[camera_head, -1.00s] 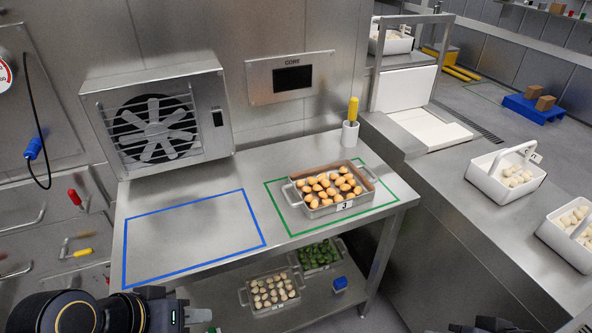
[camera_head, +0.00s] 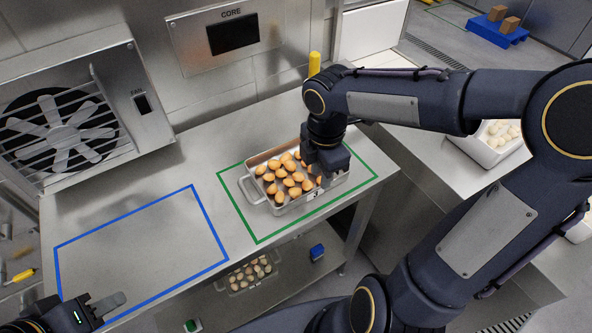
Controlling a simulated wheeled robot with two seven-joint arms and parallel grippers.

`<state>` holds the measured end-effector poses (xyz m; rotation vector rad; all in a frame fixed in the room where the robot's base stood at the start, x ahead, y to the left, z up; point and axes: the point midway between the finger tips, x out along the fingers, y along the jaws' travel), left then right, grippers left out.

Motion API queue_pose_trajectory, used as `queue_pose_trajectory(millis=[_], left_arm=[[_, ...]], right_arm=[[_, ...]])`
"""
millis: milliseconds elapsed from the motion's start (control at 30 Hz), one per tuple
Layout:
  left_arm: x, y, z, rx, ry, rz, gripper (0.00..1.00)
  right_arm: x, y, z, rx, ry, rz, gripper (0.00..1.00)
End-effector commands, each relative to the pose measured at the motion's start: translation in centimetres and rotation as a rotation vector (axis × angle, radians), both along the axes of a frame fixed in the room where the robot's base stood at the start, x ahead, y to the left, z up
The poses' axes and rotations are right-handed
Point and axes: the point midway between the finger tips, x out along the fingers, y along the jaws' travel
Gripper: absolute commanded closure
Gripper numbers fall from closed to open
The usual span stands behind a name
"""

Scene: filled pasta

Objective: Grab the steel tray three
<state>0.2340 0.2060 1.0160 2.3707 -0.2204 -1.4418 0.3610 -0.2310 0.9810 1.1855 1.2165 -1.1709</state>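The steel tray (camera_head: 282,209) holds several orange-brown pasta pieces (camera_head: 285,178) and stands inside the green outline on the steel table. Its front label, a 3 in the earlier frame, is partly hidden now. Its left handle (camera_head: 250,189) is in plain sight. My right gripper (camera_head: 326,178) points down over the tray's right end and hides the handle there. Its fingertips are hidden, so I cannot tell whether it touches the tray. My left gripper (camera_head: 110,305) is low at the left, by the blue outline, away from the tray. Its finger opening does not show clearly.
The blue outline (camera_head: 126,221) on the table (camera_head: 140,235) is empty. A fan unit (camera_head: 75,120) stands behind it. A yellow-handled tool (camera_head: 314,63) is behind the tray, near my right arm. A lower shelf holds another tray (camera_head: 250,274) and a blue block (camera_head: 317,252).

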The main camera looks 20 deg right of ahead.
Motion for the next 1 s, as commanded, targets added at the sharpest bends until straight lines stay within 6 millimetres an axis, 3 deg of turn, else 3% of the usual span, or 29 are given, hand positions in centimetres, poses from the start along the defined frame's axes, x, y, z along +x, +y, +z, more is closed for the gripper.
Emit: queue_pose_trajectory(millis=[133,633,967,1000], left_arm=[[0.0,0.0,-0.1,0.000,0.000,0.000,0.64],[0.0,0.0,-0.7,0.000,0.000,0.000,0.64],[0.0,0.0,-0.7,0.000,0.000,0.000,0.64],[0.0,0.0,-0.7,0.000,0.000,0.000,0.64]], right_arm=[[0.9,0.1,-1.2,0.001,0.016,0.100,0.71],[1.3,0.1,-7.7,0.001,0.018,0.101,0.71],[1.4,0.1,-8.3,0.000,0.014,0.100,0.71],[1.4,0.1,-8.2,0.000,0.014,0.100,0.76]])
